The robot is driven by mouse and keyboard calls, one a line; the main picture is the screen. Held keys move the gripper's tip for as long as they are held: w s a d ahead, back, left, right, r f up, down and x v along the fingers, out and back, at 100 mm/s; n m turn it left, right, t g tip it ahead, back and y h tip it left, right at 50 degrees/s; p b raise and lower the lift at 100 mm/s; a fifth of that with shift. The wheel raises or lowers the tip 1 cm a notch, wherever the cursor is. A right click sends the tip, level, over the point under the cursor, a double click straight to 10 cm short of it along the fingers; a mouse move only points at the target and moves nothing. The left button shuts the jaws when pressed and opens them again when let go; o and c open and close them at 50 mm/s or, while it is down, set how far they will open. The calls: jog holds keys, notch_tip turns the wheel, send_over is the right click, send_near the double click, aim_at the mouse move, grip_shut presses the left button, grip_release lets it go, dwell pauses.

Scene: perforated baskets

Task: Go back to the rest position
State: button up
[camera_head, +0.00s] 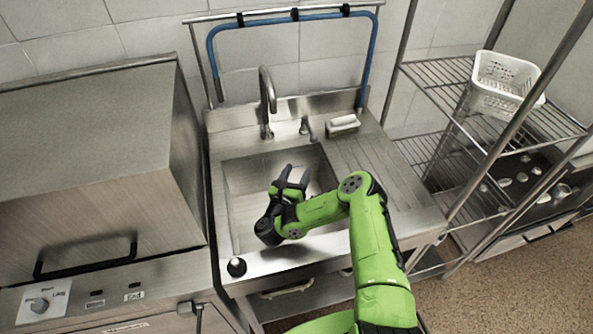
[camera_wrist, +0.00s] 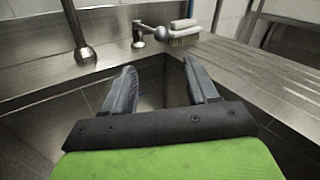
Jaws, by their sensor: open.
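My gripper (camera_head: 291,177) is over the steel sink basin (camera_head: 240,190), at the end of my green arm. In the wrist view its two grey fingers (camera_wrist: 161,88) stand apart with nothing between them. The fingers point toward the back of the sink, where the tap (camera_head: 266,100) rises. The tap's lower part also shows at the upper left of the wrist view (camera_wrist: 84,52). No held object shows in either view.
A white perforated basket (camera_head: 504,82) stands on the wire rack's upper shelf at right. A brush (camera_head: 342,124) lies behind the ribbed drainboard (camera_head: 385,165). A blue hose (camera_head: 290,18) arches behind the sink. A large steel machine (camera_head: 95,165) stands close at left.

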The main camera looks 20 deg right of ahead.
jog(key=shift+s+a, duration=0.1)
jog(key=shift+s, duration=0.1)
dwell(0.3)
jog(key=w+a+r+n+y, duration=0.1)
jog(key=a+r+n+y, duration=0.7)
jog(key=n, duration=0.5)
jog(key=w+a+r+n+y, duration=0.1)
jog(key=a+r+n+y, duration=0.6)
jog(key=r+n, duration=0.45)
jog(key=s+d+r+n+g+h, duration=0.1)
jog(key=s+d+r+n+g, duration=0.1)
jog(key=s, duration=1)
jog(key=s+d+r+n+g+h, duration=0.2)
jog(key=s+d+n+g, duration=0.2)
jog(key=s+n, duration=0.5)
jog(key=s+d+r+n+g+h, duration=0.1)
jog(key=s+d+r+n+g, duration=0.2)
jog(key=s, duration=1.3)
jog(key=d+n, duration=0.2)
jog(key=d, duration=0.2)
jog(key=shift+s, duration=0.4)
